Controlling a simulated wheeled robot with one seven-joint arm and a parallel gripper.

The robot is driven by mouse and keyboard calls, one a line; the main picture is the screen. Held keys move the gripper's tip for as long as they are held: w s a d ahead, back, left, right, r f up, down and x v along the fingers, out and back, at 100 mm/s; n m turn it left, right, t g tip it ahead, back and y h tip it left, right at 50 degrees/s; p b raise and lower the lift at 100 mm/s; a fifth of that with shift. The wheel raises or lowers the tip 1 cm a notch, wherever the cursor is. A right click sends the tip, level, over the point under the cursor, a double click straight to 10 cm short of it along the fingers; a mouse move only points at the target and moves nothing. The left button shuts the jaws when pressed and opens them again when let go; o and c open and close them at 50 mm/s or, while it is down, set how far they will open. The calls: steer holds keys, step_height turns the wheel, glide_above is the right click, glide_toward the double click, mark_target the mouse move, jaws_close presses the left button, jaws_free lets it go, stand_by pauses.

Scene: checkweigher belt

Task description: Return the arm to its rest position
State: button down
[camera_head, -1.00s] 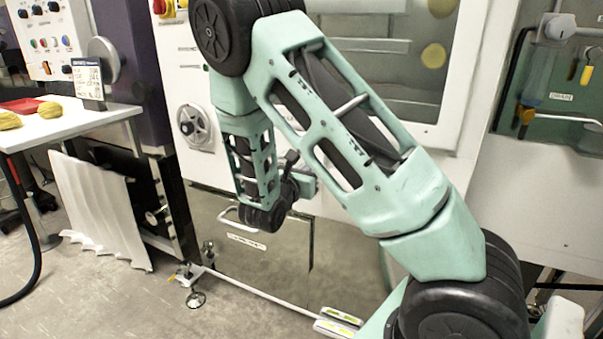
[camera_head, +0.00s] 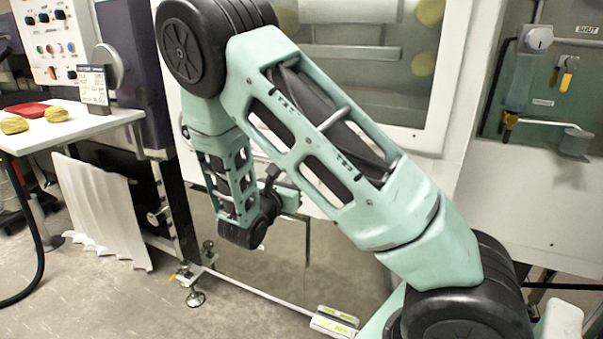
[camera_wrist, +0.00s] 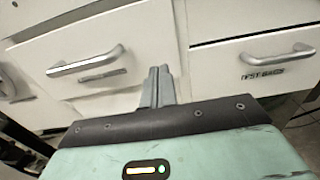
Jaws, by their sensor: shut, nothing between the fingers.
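My arm is mint green with black joints and stands bent across the middle of the head view, its forearm hanging down on the left of the elbow. My gripper (camera_wrist: 157,86) shows in the wrist view with its two grey fingers together and nothing between them. It points toward white drawer fronts and appears clear of them. In the head view the fingers are hidden or too small to make out.
White drawers with metal handles (camera_wrist: 88,62) (camera_wrist: 278,55) face the gripper. In the head view, a white table (camera_head: 100,122) at left holds yellow items (camera_head: 57,113) and a red tray (camera_head: 27,108). A windowed white cabinet (camera_head: 440,140) stands behind the arm.

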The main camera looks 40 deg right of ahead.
steer(key=v, duration=0.7)
steer(key=shift+s+a, duration=0.1)
steer(key=shift+s, duration=0.05)
steer(key=s+a+r+m+g+y, duration=0.1)
steer(key=s+a+m+g+y, duration=0.2)
steer(key=s+a+m+y, duration=0.7)
steer(key=s+a+r+m+g+y, duration=0.1)
steer(key=s+a+m+g+y, duration=0.45)
steer(key=s+a, duration=0.85)
step_height(320, 180, up, 18)
steer(key=a+n+t+y+p, duration=0.1)
steer(key=a+t+y+p, duration=0.1)
steer(key=p, duration=1.6)
steer(key=shift+w+a, duration=0.3)
steer(key=shift+f, duration=0.1)
